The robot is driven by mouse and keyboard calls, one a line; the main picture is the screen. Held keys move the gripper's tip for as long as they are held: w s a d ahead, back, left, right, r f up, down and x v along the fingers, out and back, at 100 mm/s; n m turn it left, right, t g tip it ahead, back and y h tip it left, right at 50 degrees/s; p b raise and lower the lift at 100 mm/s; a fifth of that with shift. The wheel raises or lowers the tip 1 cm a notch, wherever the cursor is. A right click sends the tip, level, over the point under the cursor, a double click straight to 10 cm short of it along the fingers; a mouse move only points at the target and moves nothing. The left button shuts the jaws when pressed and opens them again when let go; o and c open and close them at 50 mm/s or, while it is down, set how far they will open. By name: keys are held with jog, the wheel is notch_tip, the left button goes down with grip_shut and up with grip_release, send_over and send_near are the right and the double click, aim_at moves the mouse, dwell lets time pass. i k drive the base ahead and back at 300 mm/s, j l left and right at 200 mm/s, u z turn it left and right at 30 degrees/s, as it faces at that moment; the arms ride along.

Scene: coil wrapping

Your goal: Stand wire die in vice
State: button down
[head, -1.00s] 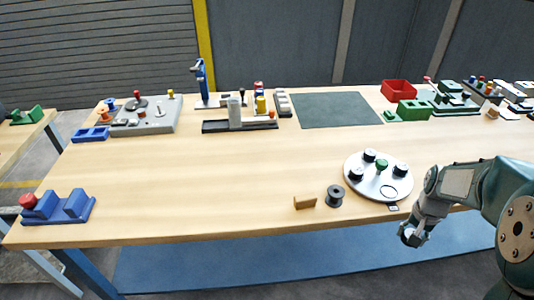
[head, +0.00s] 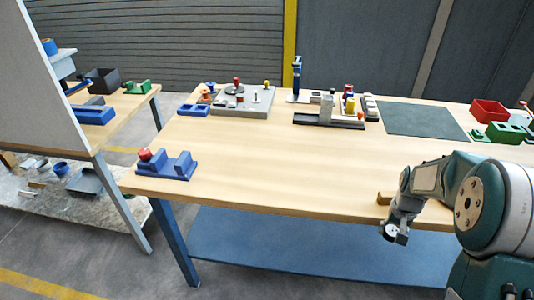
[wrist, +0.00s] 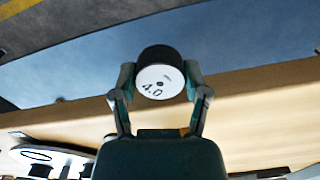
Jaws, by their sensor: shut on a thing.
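The wire die (wrist: 160,75) is a short black cylinder with a white face marked 4.0. My gripper (wrist: 160,82) is shut on it, one finger on each side. In the head view, my gripper (head: 396,234) hangs off the table's front edge, with the die small and partly covered by the fingers. The vice (head: 168,167) is blue with two raised jaws and a red knob (head: 144,154). It sits at the table's front left corner, well to the left of my gripper. The gap between its jaws looks empty.
A wooden block (head: 384,198) is partly hidden behind my arm. A grey fixture plate (head: 243,103), a dark tool stand (head: 329,121) and a green mat (head: 425,122) lie further back. The tabletop (head: 270,165) between the vice and my arm is clear. A white panel (head: 66,80) stands at left.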

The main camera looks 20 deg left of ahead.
aim_at(172, 166)
jog(key=j+u, duration=0.45)
jog(key=j, duration=1.2)
